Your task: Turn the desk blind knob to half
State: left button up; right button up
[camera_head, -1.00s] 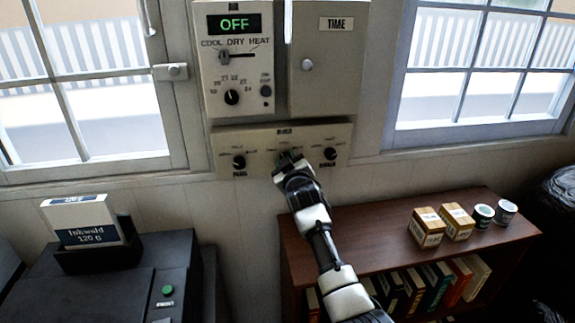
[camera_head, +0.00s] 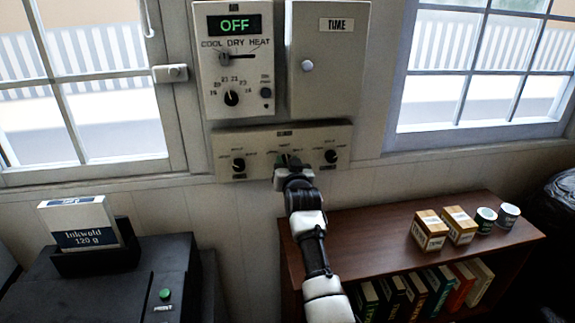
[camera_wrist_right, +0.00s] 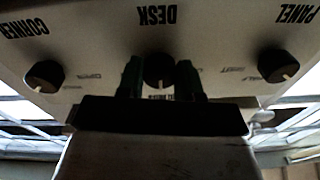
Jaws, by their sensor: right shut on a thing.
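The desk blind knob (camera_wrist_right: 160,72) is dark and round, the middle one of three on the lower wall panel (camera_head: 263,167). In the right wrist view it sits under the word DESK, which appears upside down, and its pale mark points towards the picture's bottom. My right gripper (camera_head: 287,160) is shut on this knob, with one dark finger on each side in the right wrist view. In the head view the gripper mostly hides the knob. My left gripper is not in view.
The corner knob (camera_wrist_right: 44,76) and the panel knob (camera_wrist_right: 277,65) flank the held one. Above are the OFF control box (camera_head: 234,85) and the TIME box (camera_head: 327,75). A low bookshelf (camera_head: 380,225) with small boxes and tins stands below right; a black printer (camera_head: 110,285) below left.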

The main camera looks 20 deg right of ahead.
dwell(0.5)
jog(key=o, duration=0.9)
jog(key=shift+s, duration=0.1)
jog(key=shift+b+v, duration=1.25)
jog(key=shift+v, duration=4.05)
